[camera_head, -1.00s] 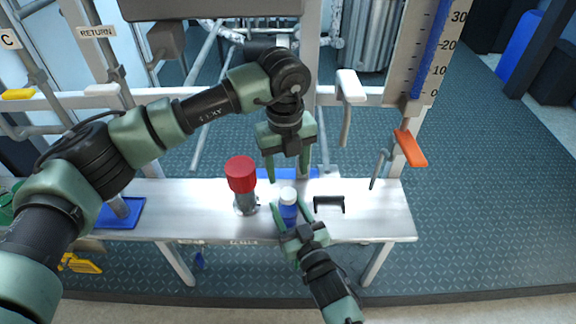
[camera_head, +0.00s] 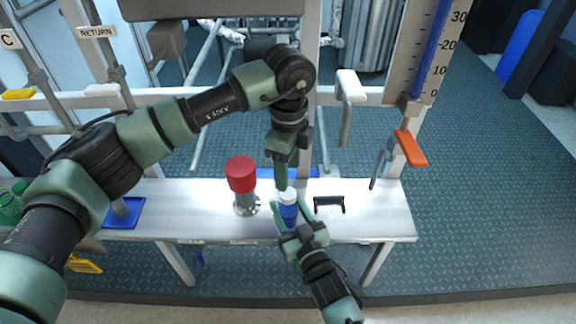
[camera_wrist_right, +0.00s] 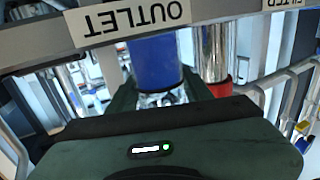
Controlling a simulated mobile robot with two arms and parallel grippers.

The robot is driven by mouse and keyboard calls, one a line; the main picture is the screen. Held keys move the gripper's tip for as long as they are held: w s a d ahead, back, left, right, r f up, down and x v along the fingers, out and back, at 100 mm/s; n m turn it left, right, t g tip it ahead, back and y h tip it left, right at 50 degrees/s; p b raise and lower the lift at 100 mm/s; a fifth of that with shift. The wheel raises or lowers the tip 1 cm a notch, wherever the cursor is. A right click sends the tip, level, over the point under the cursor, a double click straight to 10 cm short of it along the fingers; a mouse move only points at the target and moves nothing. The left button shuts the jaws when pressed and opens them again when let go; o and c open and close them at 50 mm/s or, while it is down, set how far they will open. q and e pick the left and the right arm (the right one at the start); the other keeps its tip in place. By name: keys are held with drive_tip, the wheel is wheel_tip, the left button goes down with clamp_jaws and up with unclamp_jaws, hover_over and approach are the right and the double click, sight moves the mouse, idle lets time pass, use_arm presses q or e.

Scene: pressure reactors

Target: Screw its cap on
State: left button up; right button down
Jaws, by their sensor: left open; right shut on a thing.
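A small blue bottle (camera_head: 288,213) stands on the steel bench, with a white cap (camera_head: 288,196) at its top. I cannot tell how firmly the cap sits. My right gripper (camera_head: 293,217) is shut on the bottle from the front. In the right wrist view, a blue cylinder that looks like the bottle (camera_wrist_right: 155,62) is between its fingers. My left gripper (camera_head: 283,182) is open and points down just above the cap. Its fingers overlap in the head view, and I cannot tell whether they touch the cap.
A red-topped steel fitting (camera_head: 241,175) stands on the bench (camera_head: 370,220) left of the bottle. A black bracket-like handle (camera_head: 329,204) is to its right. A blue tray (camera_head: 122,213) lies at the left. An orange lever (camera_head: 410,148) is at the right. The bench's right end is clear.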

sight(288, 193)
use_arm(q)
wheel_tip(288, 193, down, 8)
drive_tip(key=shift+r, duration=0.15)
idle(0.4)
